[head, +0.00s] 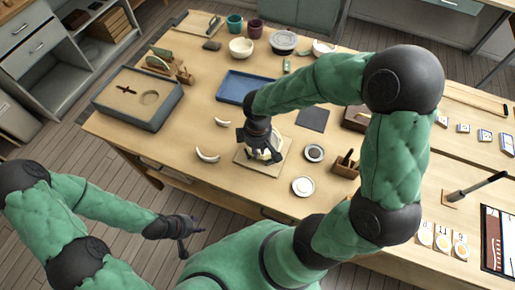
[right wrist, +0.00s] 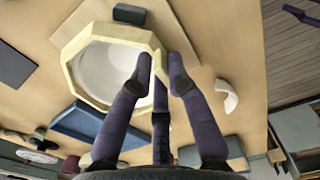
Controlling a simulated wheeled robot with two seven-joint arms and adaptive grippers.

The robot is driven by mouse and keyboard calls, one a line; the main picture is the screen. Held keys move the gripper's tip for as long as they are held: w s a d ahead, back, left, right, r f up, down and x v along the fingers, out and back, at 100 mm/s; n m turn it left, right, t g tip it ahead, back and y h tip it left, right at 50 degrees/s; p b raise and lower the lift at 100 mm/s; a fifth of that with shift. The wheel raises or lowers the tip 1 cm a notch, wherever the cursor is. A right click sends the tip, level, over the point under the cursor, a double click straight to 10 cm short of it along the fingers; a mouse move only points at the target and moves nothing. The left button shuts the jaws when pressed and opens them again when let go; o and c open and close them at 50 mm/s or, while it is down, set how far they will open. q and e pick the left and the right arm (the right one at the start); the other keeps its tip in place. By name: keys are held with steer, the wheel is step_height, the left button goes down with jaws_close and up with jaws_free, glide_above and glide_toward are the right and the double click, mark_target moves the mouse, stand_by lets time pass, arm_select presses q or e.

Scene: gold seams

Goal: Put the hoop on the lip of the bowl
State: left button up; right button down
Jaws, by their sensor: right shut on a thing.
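In the right wrist view, the hoop (right wrist: 77,47) is a pale, many-sided ring. The white, round inside of the bowl (right wrist: 105,68) shows through it. My right gripper (right wrist: 160,65) is shut on the near right side of the hoop. The hoop lines up roughly with the bowl's mouth; whether it touches the lip I cannot tell. In the head view my right gripper (head: 262,150) is over a pale board (head: 246,168) and hides most of the hoop and bowl. My left gripper (head: 190,232) is empty, fingers spread, off the table's front edge.
White curved shards (head: 207,156) lie left of the board. A blue tray (head: 240,87) is behind it, a dark square mat (head: 312,119) to the right. Small round dishes (head: 303,186) and a wooden tool holder (head: 346,164) stand at right. A shallow box (head: 150,117) is at left.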

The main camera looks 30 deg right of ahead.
stand_by(0.3)
steer(key=c, duration=1.1)
jaws_free()
steer(key=shift+o, duration=0.2)
steer(key=o, duration=0.4)
steer(key=shift+r, duration=0.15)
steer(key=shift+r+p, duration=2.65)
steer(key=shift+r, duration=0.25)
steer(key=shift+f, duration=0.1)
